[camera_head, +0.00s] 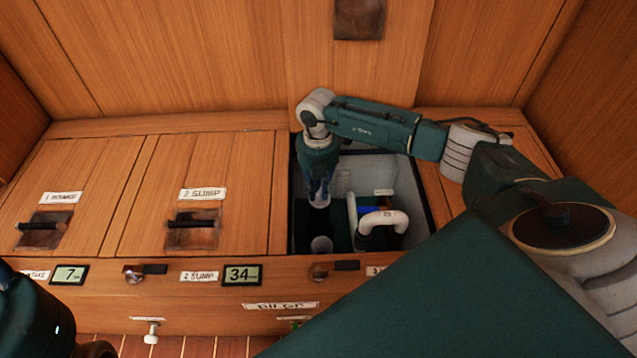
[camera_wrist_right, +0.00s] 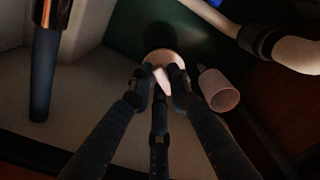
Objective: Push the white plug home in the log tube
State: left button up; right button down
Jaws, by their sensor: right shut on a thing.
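My right gripper (camera_head: 319,190) points down into the open bilge compartment (camera_head: 437,215). In the right wrist view its fingers (camera_wrist_right: 161,85) are shut on the white plug (camera_wrist_right: 163,60), whose pale round rim shows just beyond the fingertips. In the head view only a small pale bit of the plug (camera_head: 319,204) shows under the fingers. A pale open-ended tube (camera_wrist_right: 217,90), apparently the log tube, stands apart from the plug, to its right in the wrist view. In the head view the tube (camera_head: 322,244) is nearer the compartment's front wall. My left gripper's fingers are out of frame.
A white curved pipe (camera_head: 383,219) with a dark collar stands right of the tube. A blue item (camera_head: 368,211) lies behind it. Closed wooden hatches (camera_head: 190,200) are on the left. The front panel carries displays (camera_head: 243,275) and knobs.

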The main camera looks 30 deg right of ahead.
jog(key=shift+f, duration=0.3)
jog(key=c, duration=1.2)
grip_release()
jog(key=shift+o, duration=0.2)
